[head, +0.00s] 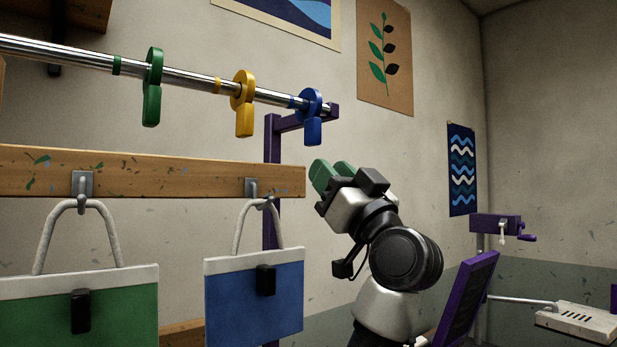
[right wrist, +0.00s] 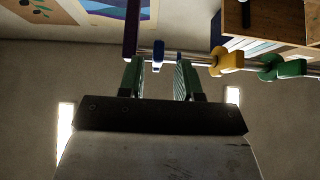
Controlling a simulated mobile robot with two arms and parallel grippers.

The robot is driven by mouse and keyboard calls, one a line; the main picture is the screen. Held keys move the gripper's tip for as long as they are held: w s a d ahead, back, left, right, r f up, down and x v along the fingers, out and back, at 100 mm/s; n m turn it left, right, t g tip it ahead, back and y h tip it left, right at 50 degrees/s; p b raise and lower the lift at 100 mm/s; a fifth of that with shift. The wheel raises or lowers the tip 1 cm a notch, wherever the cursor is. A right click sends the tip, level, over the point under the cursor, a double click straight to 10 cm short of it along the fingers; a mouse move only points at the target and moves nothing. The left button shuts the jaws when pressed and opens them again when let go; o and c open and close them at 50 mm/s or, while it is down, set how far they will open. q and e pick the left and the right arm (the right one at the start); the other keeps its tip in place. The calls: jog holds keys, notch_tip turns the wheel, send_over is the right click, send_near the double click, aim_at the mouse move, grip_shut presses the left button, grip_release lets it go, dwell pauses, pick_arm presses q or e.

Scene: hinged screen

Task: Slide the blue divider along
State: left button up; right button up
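The blue divider (head: 312,115) hangs on a metal rail (head: 200,79) near its right end, close to the purple bracket. My right gripper (head: 332,174) has green fingers and is just below the divider and a little to its right, apart from it. In the right wrist view the fingers of my right gripper (right wrist: 160,75) stand apart with nothing held, and the blue divider (right wrist: 158,52) shows beyond them, in line with the gap. My left gripper is not in view.
A yellow divider (head: 243,103) and a green divider (head: 152,88) hang farther left on the rail. A purple post (head: 271,180) stands at the rail's end. Below is a wooden board (head: 150,172) with a green bag (head: 120,315) and a blue bag (head: 250,300) on hooks.

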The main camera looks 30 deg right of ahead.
aim_at(316, 141)
notch_tip(316, 141, up, 4)
jog(key=p, duration=0.3)
jog(key=shift+r+p, duration=0.25)
jog(key=shift+p, duration=0.15)
jog(key=p+x, duration=0.2)
jog(key=x, duration=0.1)
jog(key=f+p+x, duration=0.1)
jog(key=shift+w+r, duration=0.3)
jog(key=shift+w, duration=0.3)
jog(key=shift+s+f+b, duration=0.2)
jog(key=shift+f+b, duration=0.15)
jog(key=shift+c, duration=1.1)
jog(key=shift+s, duration=0.15)
jog(key=shift+c, duration=1.2)
grip_shut()
jog(key=shift+a, duration=0.25)
jog(key=shift+a+b, duration=0.3)
jog(key=shift+a, duration=1.35)
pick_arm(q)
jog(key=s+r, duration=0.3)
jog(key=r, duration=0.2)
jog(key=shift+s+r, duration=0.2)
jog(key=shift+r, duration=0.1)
pick_arm(e)
jog(key=o, duration=0.7)
grip_release()
jog(key=shift+s+d, duration=0.15)
